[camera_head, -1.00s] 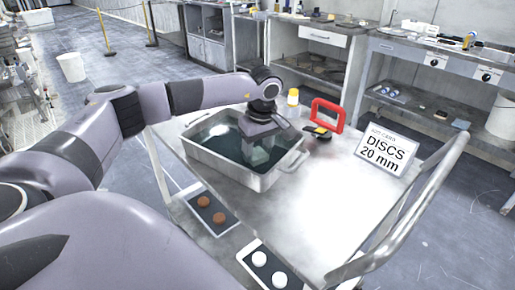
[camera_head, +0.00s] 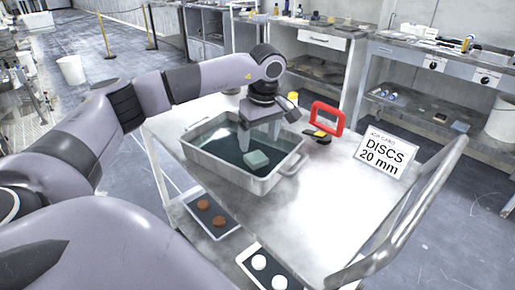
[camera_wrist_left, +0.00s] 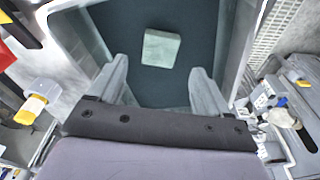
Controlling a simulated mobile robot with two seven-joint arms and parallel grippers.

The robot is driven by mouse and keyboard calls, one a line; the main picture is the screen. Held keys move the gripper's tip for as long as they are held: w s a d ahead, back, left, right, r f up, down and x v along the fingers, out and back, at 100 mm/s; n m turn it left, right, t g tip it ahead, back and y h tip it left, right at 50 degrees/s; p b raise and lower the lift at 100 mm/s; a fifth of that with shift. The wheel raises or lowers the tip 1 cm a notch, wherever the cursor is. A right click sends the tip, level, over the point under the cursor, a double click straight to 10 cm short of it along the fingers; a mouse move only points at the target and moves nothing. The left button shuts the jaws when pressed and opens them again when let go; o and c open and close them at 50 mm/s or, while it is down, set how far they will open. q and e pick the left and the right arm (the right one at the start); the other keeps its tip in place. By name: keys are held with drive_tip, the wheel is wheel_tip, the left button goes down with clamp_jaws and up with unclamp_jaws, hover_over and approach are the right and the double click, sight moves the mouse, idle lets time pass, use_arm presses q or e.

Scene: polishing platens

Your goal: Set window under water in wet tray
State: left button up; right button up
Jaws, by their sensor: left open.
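The window is a pale green square block (camera_head: 256,159) lying in the dark water of the metal wet tray (camera_head: 232,176). In the left wrist view the window (camera_wrist_left: 161,48) lies flat inside the tray, apart from the tray walls. My left gripper (camera_head: 258,138) hangs over the tray, above and behind the window. In the left wrist view its two fingers (camera_wrist_left: 158,82) are spread wide with nothing between them. I cannot tell from these views exactly how deep the window lies. My right gripper is not in view.
The tray stands on a metal cart (camera_head: 310,210). A red-handled tool (camera_head: 327,118), a yellow-topped bottle (camera_head: 293,98) and a "DISCS 20 mm" sign (camera_head: 385,150) stand to its right and behind. Brown and white discs lie on lower panels. The cart's front right is clear.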

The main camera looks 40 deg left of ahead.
sight(261, 161)
use_arm(q)
wheel_tip(261, 161, up, 6)
drive_tip(key=d, duration=0.1)
drive_tip(key=shift+r, duration=0.25)
drive_tip(key=shift+s, duration=0.1)
idle(0.3)
